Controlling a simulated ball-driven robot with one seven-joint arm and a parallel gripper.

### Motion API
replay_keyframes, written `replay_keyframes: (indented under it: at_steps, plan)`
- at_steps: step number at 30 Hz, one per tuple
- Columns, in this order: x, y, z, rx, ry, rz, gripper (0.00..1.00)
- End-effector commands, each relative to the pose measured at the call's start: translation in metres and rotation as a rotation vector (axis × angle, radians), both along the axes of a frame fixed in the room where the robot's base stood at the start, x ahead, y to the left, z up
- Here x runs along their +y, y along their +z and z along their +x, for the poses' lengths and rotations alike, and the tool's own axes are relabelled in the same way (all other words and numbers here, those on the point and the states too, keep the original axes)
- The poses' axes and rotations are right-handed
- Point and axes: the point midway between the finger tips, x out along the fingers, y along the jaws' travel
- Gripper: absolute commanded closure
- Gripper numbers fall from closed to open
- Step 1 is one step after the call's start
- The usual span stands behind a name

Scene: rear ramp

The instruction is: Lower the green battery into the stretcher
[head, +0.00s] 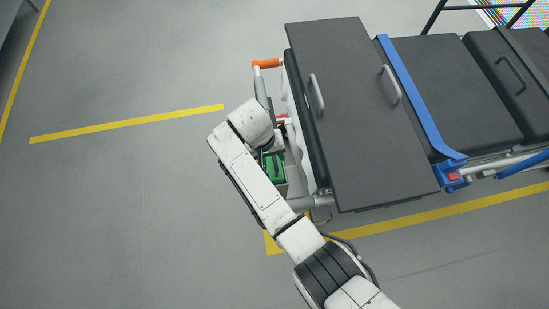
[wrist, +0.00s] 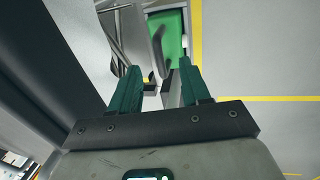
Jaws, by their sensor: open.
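The stretcher (head: 345,110) has dark pads and stands on the right in the head view. The green battery (head: 273,167) shows at its near left end, low beside the frame and partly hidden by my arm. In the wrist view the green battery (wrist: 174,35) lies beyond the fingertips, with a dark handle-like bar across its left side. My gripper (wrist: 159,68) has two green fingers set apart, with nothing visibly clamped between them. The battery's lower part is hidden, so I cannot tell how deep it sits. In the head view the fingers are hidden behind my arm.
An orange-tipped handle (head: 266,63) sticks out from the stretcher's left end. Yellow lines (head: 126,124) mark the grey floor (head: 110,210), which is clear on the left. The dark pad edge (wrist: 60,60) is close on the wrist view's left.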

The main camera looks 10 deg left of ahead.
Motion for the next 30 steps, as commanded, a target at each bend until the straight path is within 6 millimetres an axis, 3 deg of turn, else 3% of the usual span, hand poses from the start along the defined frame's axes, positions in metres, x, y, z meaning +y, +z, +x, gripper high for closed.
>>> replay_keyframes:
  at_steps: [3,10,30]
  plan:
    - [0.005,0.024,-0.001,-0.001,0.001,0.001,0.53]
    - [0.010,0.049,-0.003,-0.001,0.000,0.000,0.53]
    - [0.010,0.053,-0.003,0.000,0.000,0.000,0.53]
